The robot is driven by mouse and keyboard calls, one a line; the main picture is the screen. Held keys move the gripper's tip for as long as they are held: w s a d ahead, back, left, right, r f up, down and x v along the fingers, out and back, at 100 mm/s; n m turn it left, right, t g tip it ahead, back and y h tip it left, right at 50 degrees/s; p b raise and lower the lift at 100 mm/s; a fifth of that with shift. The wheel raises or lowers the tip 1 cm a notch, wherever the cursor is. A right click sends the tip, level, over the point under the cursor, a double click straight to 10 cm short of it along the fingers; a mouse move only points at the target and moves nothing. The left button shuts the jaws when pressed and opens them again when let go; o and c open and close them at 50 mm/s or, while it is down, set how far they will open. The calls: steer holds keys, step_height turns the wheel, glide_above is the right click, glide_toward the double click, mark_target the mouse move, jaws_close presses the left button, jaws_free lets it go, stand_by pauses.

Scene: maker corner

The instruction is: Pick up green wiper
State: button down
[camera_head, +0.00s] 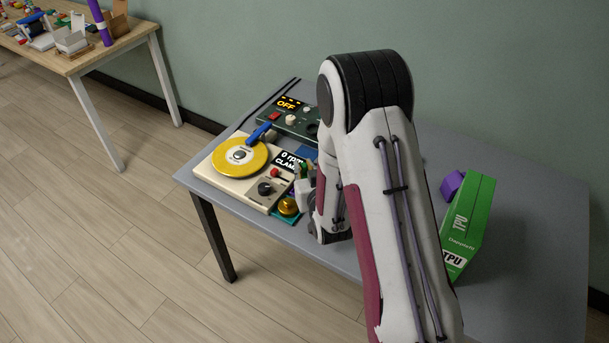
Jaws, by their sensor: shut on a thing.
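My gripper (304,190) is low over the right side of the cream machine, mostly hidden by my own arm. It is shut on a small green piece (305,170), which looks like the green wiper. Only a bit of this piece shows, so its full shape and whether it touches the machine cannot be told.
The cream machine (226,186) bears a yellow disc (240,156), a blue lever and knobs. A dark green control box (292,118) reading OFF stands behind it. A green TPU box (470,222) and a purple block (452,184) stand right of my arm.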

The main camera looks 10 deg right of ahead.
mark_target(305, 175)
steer(key=shift+r, duration=1.75)
